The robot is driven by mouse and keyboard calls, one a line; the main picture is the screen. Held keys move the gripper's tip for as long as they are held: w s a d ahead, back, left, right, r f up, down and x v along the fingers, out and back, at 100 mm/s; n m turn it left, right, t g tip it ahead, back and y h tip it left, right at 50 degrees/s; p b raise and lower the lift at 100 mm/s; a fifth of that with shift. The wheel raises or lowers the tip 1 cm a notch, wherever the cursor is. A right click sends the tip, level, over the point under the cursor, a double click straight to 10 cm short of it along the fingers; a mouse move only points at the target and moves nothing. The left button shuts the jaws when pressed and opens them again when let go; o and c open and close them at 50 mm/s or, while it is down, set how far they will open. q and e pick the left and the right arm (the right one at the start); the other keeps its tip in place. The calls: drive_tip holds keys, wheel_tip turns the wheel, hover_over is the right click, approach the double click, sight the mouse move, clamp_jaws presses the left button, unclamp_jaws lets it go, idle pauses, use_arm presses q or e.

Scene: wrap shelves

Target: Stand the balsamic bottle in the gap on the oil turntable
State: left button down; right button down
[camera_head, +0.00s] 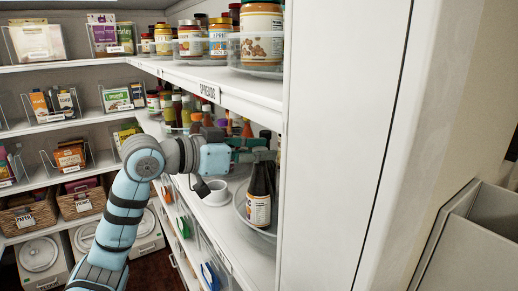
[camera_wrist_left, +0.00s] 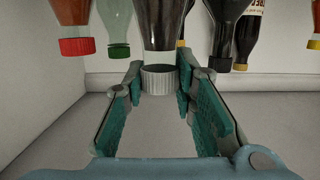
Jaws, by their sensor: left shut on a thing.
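My left gripper (camera_head: 262,153) reaches in over the middle shelf from the left. It is shut on a dark bottle with a pale label, which I take as the balsamic bottle (camera_head: 260,207). The bottle is about upright below the fingers. In the left wrist view, its pale ribbed cap (camera_wrist_left: 158,80) lies between the two finger pads. A pale round turntable (camera_head: 242,213) shows at the bottle's lower end, partly cut off by the white panel. I cannot tell whether the bottle's base touches it. The gap is not clearly visible. My right gripper is not in view.
Other bottles stand close by; the left wrist view shows a red-capped one (camera_wrist_left: 76,45) and a green-capped one (camera_wrist_left: 118,50). A small white cup (camera_head: 216,196) stands left of the turntable. The upper shelf edge (camera_head: 215,90) runs above my arm. A white panel (camera_head: 335,150) bounds the right.

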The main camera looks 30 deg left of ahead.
use_arm(q)
drive_tip(key=shift+a+f, duration=0.1)
drive_tip(key=shift+f, duration=0.05)
drive_tip(key=c, duration=1.3)
unclamp_jaws()
drive_tip(key=shift+s, duration=0.1)
drive_tip(key=b+v, duration=0.6)
drive_tip(key=v, duration=0.6)
drive_tip(key=shift+b, duration=0.4)
